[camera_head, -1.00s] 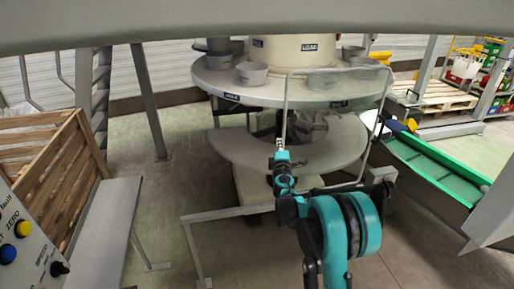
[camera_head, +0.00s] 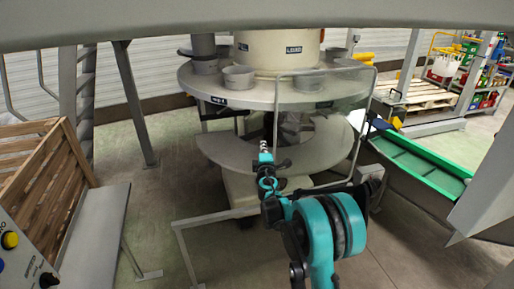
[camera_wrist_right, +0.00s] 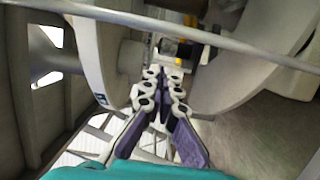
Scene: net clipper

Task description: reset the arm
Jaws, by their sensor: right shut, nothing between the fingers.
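My right arm, teal and black, reaches up from the bottom of the head view. Its gripper (camera_head: 264,150) is in front of the round grey machine (camera_head: 300,92), below the upper disc's front edge as seen in the picture. In the right wrist view the two linked fingers (camera_wrist_right: 164,78) lie close together with nothing between them. A grey metal bar crosses the top of that view, beyond the fingers. My left gripper is not in view.
A grey rail frame (camera_head: 205,219) stands around the machine's front. A green conveyor (camera_head: 425,163) is at right. A wooden crate (camera_head: 45,170) and grey bench (camera_head: 95,215) are at left, beside a button panel (camera_head: 25,262). Open floor lies between bench and rail.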

